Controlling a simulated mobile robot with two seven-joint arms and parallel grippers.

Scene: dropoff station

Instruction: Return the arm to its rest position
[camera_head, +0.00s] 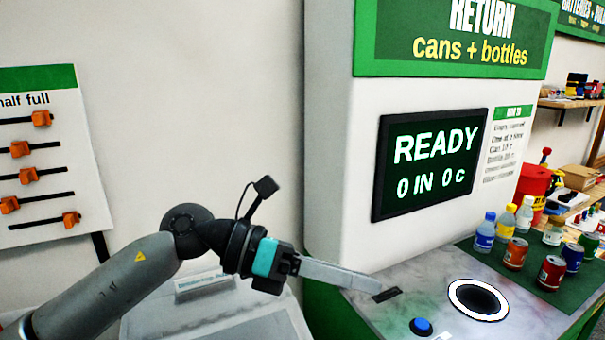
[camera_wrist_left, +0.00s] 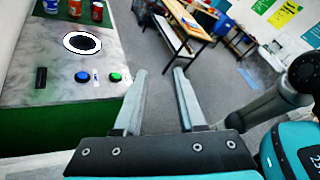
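My left arm comes in from the left in the head view and reaches across in front of the return machine (camera_head: 330,150). Its gripper (camera_head: 372,285) points right, its fingertips near the left end of the machine's marbled counter (camera_head: 420,285). In the left wrist view the two fingers of the left gripper (camera_wrist_left: 160,72) are apart with nothing between them, so it is open and empty. The floor shows beyond the fingers. My right gripper is in neither view.
The counter has a white-ringed round hole (camera_head: 478,299), a blue button (camera_head: 421,326) and a dark slot (camera_head: 386,295). Bottles and cans stand on a green mat (camera_head: 480,255) at right. The screen (camera_head: 430,160) reads READY, 0 IN, 0 c. A slider board (camera_head: 75,145) hangs at left.

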